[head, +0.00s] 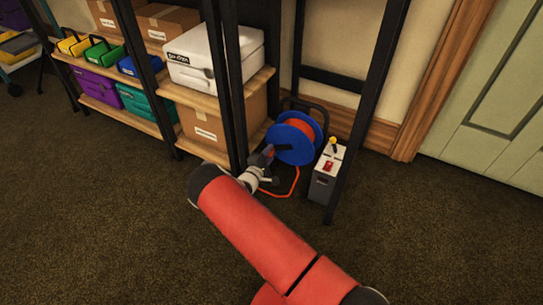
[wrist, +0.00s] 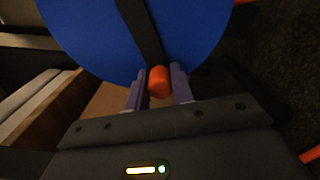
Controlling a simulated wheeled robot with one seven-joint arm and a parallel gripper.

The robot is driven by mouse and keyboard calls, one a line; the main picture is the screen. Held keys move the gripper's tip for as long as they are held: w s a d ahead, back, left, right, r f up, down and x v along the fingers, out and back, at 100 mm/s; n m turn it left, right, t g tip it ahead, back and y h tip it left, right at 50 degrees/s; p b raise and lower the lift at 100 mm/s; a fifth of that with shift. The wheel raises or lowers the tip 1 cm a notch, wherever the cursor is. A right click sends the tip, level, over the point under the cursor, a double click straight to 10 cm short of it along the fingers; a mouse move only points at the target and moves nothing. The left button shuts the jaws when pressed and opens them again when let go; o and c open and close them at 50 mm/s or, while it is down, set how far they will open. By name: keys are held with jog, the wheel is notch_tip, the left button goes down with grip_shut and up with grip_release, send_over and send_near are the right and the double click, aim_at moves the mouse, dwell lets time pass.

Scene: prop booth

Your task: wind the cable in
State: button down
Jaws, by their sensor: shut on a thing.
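The cable reel has a blue disc (head: 290,143) and stands on the floor beside the shelf, under a dark frame. Orange cable (head: 309,126) shows wound behind the disc, and a loose length (head: 293,186) lies on the floor below. In the wrist view the blue disc (wrist: 80,30) fills the upper part, with a dark crank bar (wrist: 140,30) across it. An orange crank knob (wrist: 159,80) sits at the bar's near end. My gripper (wrist: 158,88) is shut on this knob, one finger on each side. In the head view my gripper (head: 267,156) is at the disc's lower left.
A grey box (head: 324,184) with a red switch and a yellow-knobbed lever stands right of the reel. The shelf (head: 150,126) with bins, cartons and a white case (head: 200,68) is at left. Dark posts rise close by. The carpet in front is clear.

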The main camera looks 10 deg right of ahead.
jog(key=shift+a+r+m, duration=0.1)
jog(key=shift+r+m, duration=0.15)
jog(key=shift+m, duration=0.15)
dwell(0.3)
jog(key=c, duration=1.2)
grip_release()
jog(key=p+v, duration=0.1)
jog(key=v, duration=0.6)
jog(key=shift+s+a, duration=0.25)
jog(key=shift+a, duration=0.05)
jog(key=shift+r, duration=0.1)
